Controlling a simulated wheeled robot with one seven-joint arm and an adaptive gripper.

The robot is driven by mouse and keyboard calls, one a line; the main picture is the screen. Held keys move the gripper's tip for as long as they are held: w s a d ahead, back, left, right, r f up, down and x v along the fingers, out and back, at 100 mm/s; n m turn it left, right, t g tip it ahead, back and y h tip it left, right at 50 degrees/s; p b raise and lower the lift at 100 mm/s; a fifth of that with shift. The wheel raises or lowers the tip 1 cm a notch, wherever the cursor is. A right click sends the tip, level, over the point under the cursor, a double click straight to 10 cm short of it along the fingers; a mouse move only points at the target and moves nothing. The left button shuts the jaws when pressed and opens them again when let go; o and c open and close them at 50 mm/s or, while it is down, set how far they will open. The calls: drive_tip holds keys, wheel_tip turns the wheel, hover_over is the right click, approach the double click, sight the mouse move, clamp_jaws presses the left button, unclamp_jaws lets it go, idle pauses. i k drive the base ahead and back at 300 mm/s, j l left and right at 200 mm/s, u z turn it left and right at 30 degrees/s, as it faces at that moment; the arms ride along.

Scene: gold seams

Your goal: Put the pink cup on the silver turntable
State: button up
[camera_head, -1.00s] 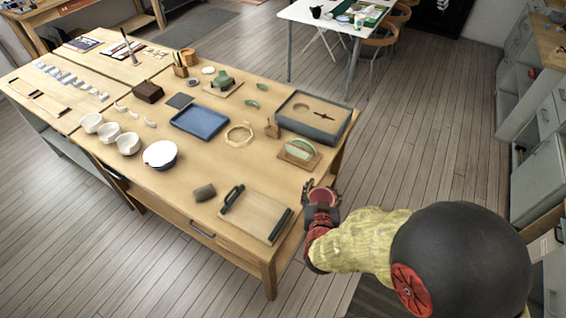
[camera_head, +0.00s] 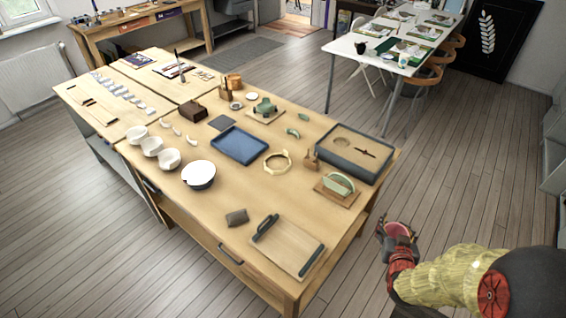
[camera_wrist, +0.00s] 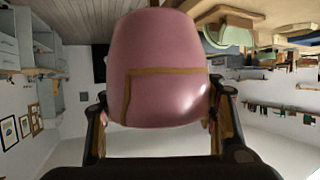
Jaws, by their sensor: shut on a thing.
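My gripper (camera_head: 396,238) is shut on the pink cup (camera_head: 398,230), off the right front corner of the table. In the wrist view the pink cup (camera_wrist: 160,70) fills the middle, with a gold seam line across its side and a dark finger on each side of it. The cup appears upside down in that view, as does the room. I cannot pick out a silver turntable with certainty in any view.
The wooden table (camera_head: 330,224) holds white bowls (camera_head: 169,160), a blue tray (camera_head: 239,144), a grey box (camera_head: 347,153), a green piece on a wooden stand (camera_head: 338,186) and a clipped board (camera_head: 287,247). A white table (camera_head: 382,57) stands at the back. Floor between them is clear.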

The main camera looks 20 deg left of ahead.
sight(199, 172)
drive_tip(key=i+j, duration=0.1)
drive_tip(key=j, duration=0.7)
drive_tip(key=i+j, duration=0.1)
drive_tip(key=j, duration=0.7)
drive_tip(key=i+j, duration=0.1)
drive_tip(key=j, duration=0.7)
drive_tip(key=i+j+z, duration=0.1)
drive_tip(key=j, duration=0.7)
